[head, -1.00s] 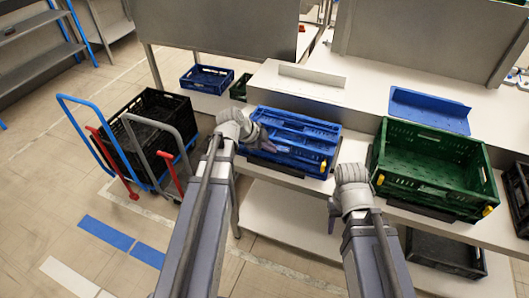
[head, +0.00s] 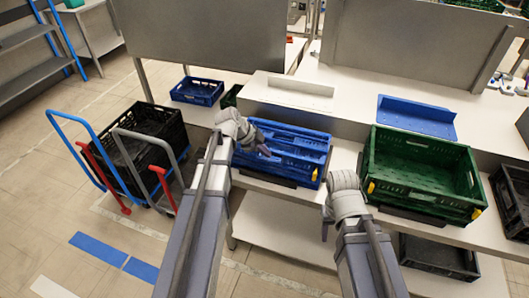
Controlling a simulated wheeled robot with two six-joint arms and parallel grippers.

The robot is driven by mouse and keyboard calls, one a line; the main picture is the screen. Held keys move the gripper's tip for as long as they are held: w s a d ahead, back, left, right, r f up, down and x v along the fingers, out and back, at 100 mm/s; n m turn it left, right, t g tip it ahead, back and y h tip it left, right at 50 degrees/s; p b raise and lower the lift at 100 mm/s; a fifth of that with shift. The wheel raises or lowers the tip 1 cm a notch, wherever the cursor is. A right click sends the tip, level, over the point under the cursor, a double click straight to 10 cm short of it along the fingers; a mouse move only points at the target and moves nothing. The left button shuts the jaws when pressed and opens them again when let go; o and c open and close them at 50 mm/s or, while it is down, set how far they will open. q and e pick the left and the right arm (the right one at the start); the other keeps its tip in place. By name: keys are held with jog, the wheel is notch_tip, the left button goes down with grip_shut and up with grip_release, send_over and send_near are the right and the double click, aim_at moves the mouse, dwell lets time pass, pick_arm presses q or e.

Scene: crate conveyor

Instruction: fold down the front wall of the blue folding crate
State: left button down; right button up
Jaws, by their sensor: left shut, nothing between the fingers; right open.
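The blue folding crate (head: 312,160) sits on the white counter in the middle of the head view, with a yellow latch at its front right corner. Blue panels lie low across it; I cannot tell exactly how its front wall stands. My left gripper (head: 265,151) is shut and empty, at the left part of the crate and over its panels. My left wrist hides the crate's left end. I cannot tell whether the fingers touch the crate. My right gripper (head: 325,231) is open and empty, in front of the counter, below and right of the crate.
A green crate (head: 425,201) stands open on the counter to the right. A blue panel (head: 416,118) lies behind it. A black crate (head: 158,120) is on a trolley at left. A smaller blue crate (head: 197,90) lies further back. Black crates stand at lower right.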

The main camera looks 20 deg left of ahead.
pick_arm(q)
jog(key=w+f+g+b, duration=0.1)
jog(key=w+f, duration=0.1)
jog(key=w, duration=0.2)
jog(key=w+f+g+b, duration=0.1)
jog(key=w+f+b, duration=0.1)
jog(key=w, duration=0.3)
jog(key=w+f+g+b, duration=0.1)
jog(key=w+f+b, duration=0.1)
jog(key=w, duration=0.2)
jog(key=shift+w+d+f+n, duration=0.15)
jog(key=shift+d+n, duration=0.1)
jog(key=shift+n, duration=0.15)
jog(key=shift+w+f+b, duration=0.4)
jog(key=shift+f+b, duration=0.45)
jog(key=shift+w+f+b, duration=0.35)
jog(key=shift+f+b, duration=0.45)
jog(key=shift+b, duration=0.05)
